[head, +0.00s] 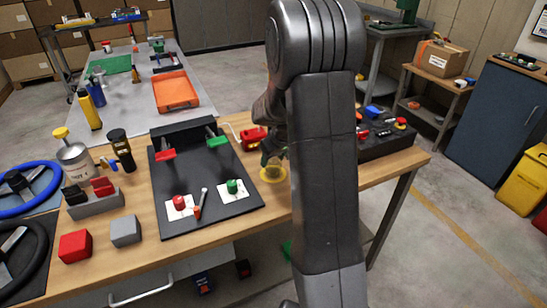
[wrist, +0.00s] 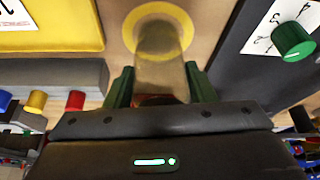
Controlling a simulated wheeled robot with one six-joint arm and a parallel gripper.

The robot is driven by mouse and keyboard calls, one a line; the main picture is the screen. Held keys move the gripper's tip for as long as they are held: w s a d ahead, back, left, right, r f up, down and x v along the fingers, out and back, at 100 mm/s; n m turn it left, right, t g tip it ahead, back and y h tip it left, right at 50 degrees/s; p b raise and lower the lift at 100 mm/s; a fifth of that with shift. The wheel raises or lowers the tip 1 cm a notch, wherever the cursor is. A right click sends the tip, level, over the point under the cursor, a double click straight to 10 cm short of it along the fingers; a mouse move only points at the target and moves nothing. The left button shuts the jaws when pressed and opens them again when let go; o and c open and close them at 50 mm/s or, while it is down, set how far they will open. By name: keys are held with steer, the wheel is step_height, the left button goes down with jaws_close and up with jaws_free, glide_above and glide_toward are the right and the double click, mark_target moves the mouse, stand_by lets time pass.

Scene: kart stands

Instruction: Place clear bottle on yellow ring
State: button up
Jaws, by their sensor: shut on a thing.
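My gripper (wrist: 160,88) is shut on a see-through, tan-tinted clear bottle (wrist: 160,72), one dark green finger on each side. In the wrist view the bottle's far end overlaps the yellow ring (wrist: 130,27) on the wooden bench top. I cannot tell whether the bottle touches the surface. In the head view the yellow ring (head: 272,174) lies just right of the black panel, and my gripper (head: 273,157) is right above it. My arm hides part of the gripper there, and the bottle is hard to make out.
The black panel (head: 235,195) with red and green knobs lies left of the ring. A red device (head: 253,138) stands behind it. The wrist view shows a yellow-edged panel (wrist: 65,45) and a grey block (wrist: 60,74) nearby.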

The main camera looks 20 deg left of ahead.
steer(key=shift+f, duration=0.15)
steer(key=o, duration=1)
steer(key=shift+r, duration=0.45)
steer(key=v, duration=1.1)
steer(key=shift+d+r+b, duration=0.1)
steer(key=shift+r+b, duration=0.15)
steer(key=shift+b, duration=0.1)
